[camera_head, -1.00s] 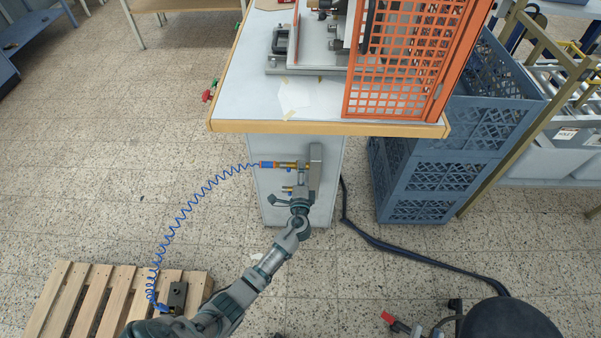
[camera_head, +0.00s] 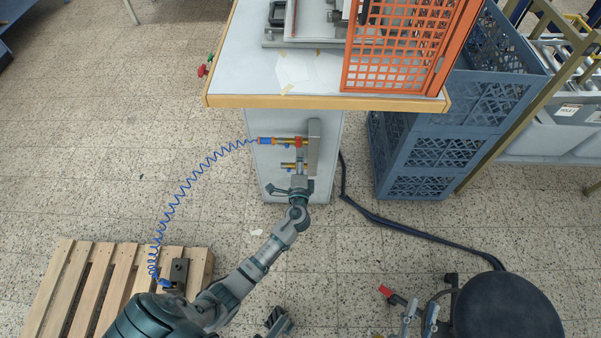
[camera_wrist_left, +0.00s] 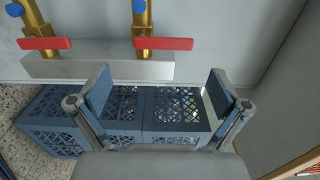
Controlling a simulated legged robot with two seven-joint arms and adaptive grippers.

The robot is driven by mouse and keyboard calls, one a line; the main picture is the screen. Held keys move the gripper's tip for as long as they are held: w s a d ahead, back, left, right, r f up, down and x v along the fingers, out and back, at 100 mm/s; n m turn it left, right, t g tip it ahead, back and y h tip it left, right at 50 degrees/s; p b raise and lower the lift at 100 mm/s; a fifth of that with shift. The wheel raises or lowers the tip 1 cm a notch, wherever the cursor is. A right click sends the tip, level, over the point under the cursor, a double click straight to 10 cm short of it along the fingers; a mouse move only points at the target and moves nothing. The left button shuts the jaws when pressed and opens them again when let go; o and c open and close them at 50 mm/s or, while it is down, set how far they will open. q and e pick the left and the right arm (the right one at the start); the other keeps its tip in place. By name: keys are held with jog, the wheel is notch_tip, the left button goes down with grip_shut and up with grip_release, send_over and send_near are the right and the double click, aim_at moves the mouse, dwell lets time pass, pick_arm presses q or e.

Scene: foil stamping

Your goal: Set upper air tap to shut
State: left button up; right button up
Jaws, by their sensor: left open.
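The upper air tap (camera_head: 285,142) is brass with an orange-and-blue fitting and a coiled blue hose, on the cabinet's side. The lower tap (camera_head: 287,165) is just below it. In the left wrist view the picture is turned: the upper tap's red handle (camera_wrist_left: 164,43) is on the right, the lower tap's red handle (camera_wrist_left: 45,43) on the left. Both handles lie crosswise to their brass bodies. My left gripper (camera_head: 296,186) is below the taps; in its wrist view its fingers (camera_wrist_left: 159,84) are wide apart and empty. My right gripper (camera_head: 420,312) shows at the bottom edge, fingers apart.
A metal bar (camera_wrist_left: 95,68) carries both taps. The table edge (camera_head: 330,101) overhangs them. Blue crates (camera_head: 430,155) stand to the right. A dark cable (camera_head: 400,230) crosses the floor. A pallet (camera_head: 75,285) lies left, a black stool (camera_head: 508,305) lower right.

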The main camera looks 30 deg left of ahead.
pick_arm(q)
jog(key=v, duration=0.7)
jog(key=shift+d, duration=0.2)
